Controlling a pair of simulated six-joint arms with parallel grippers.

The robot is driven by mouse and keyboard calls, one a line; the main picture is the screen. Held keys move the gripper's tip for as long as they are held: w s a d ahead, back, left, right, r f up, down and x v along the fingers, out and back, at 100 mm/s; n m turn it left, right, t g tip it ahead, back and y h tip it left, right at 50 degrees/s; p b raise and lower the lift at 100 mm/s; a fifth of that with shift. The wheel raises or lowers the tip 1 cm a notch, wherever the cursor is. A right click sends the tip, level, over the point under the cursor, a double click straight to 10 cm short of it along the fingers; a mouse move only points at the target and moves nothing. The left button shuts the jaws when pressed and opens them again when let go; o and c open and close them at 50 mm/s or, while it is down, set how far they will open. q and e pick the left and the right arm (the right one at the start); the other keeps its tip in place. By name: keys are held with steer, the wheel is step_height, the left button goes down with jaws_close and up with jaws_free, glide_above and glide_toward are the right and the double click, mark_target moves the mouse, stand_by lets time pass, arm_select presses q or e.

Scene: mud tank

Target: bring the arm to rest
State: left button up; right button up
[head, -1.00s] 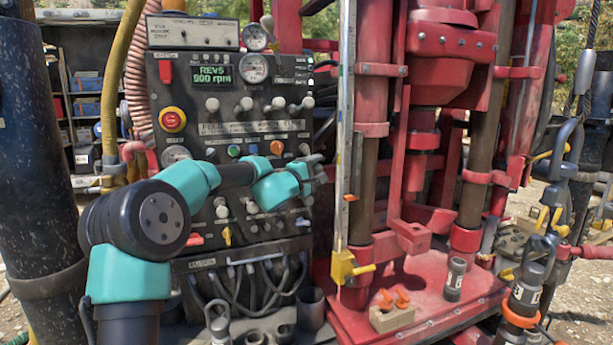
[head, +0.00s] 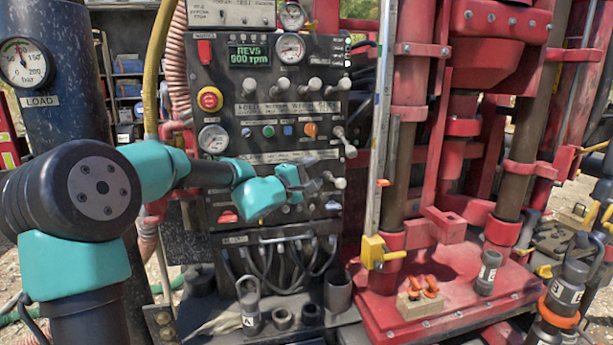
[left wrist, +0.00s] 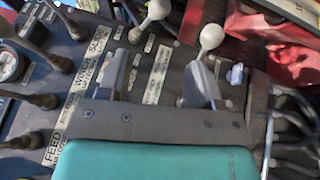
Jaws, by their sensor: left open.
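My left arm (head: 155,170) comes in from the left and reaches across the front of the black control panel (head: 230,130). My left gripper (head: 318,178) is open in front of the panel's lower right part, near a pale lever knob (head: 340,183). In the left wrist view the two grey fingers stand wide apart (left wrist: 163,78), with only panel face and labels between them. A white-knobbed lever (left wrist: 210,38) shows just beyond the right finger. I cannot tell whether they touch. My right gripper is not in view.
Several levers, a red button (head: 209,98) and gauges cover the panel. Cables hang below it. A red drill rig (head: 465,110) stands to the right, with an orange-topped block (head: 420,298) on its deck. A dark column (head: 60,100) stands at left.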

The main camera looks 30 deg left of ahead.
arm_select(q)
steer(key=shift+v, duration=0.95)
steer(key=s+d+f+m+g, duration=0.1)
steer(key=s+d+f+g, duration=0.2)
steer(key=f, duration=0.9)
steer(key=s+d+f+m+g, duration=0.1)
steer(key=d+f+g, duration=0.25)
steer(key=f, duration=0.75)
steer(key=s+d+f+m+g, duration=0.15)
steer(key=f+g, duration=0.35)
steer(key=f, duration=0.7)
steer(key=s+d+f+m+g+y, duration=0.1)
steer(key=s+d+f+m+g, duration=0.2)
steer(key=s+f, duration=0.7)
steer(key=s+d+f+m+g+y, duration=0.1)
steer(key=s+d+f+m+g, duration=0.2)
steer(key=s+d+f+m, duration=0.3)
steer(key=s+f+m, duration=0.1)
steer(key=s+f, duration=0.3)
steer(key=f, duration=0.5)
steer(key=shift+d+f+g, duration=0.35)
steer(key=shift+d+f, duration=0.05)
steer(key=shift+s, duration=0.1)
steer(key=shift+c, duration=0.3)
